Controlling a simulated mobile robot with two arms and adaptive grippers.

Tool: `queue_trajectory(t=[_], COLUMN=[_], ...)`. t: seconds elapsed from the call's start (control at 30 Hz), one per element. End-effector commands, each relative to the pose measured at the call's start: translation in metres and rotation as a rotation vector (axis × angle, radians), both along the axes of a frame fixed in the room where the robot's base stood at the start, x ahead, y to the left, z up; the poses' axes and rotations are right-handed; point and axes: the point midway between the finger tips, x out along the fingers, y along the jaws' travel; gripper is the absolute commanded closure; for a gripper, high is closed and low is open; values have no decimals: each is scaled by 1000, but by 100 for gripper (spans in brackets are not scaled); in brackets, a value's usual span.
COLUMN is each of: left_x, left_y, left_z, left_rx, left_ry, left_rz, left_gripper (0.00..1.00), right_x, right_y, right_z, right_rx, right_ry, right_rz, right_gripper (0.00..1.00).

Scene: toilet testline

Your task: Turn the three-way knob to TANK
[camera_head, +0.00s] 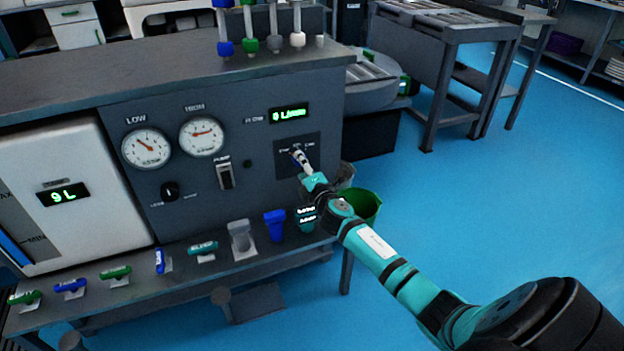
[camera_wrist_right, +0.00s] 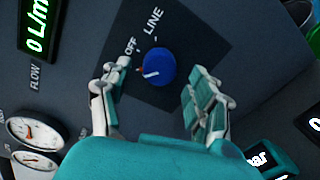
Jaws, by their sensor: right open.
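The three-way knob (camera_wrist_right: 158,67) is blue and round, on a dark square plate (camera_wrist_right: 190,40) of the grey panel. Its pale mark points left in the wrist view, toward the near finger and below the OFF label. OFF and LINE can be read; no TANK label can be made out there. My right gripper (camera_wrist_right: 157,76) is open, with one finger on each side of the knob and visible gaps to both. In the head view my right gripper (camera_head: 300,160) is at the plate and largely hides the knob. My left gripper is not in view.
The panel carries two gauges (camera_head: 202,136), a pump switch (camera_head: 226,176), a small knob (camera_head: 170,190) and a green flow display (camera_head: 289,114). Coloured valve handles (camera_head: 274,224) line the ledge below. A green bin (camera_head: 366,205) stands behind my right arm. Blue floor is clear at right.

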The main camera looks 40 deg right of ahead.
Motion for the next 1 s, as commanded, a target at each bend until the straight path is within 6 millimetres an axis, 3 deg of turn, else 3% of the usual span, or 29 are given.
queue_trajectory(t=[0.3, 0.5, 1.0], left_x=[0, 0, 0], left_y=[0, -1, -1], left_z=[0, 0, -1], left_rx=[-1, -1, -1], left_ry=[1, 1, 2], left_rz=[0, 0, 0], left_gripper=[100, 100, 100], right_x=[-67, -93, -99], right_y=[17, 24, 25], right_z=[1, 3, 4], right_rx=[-1, 0, -1], right_ry=[4, 2, 1], right_rz=[3, 3, 1], right_gripper=[39, 39, 39])
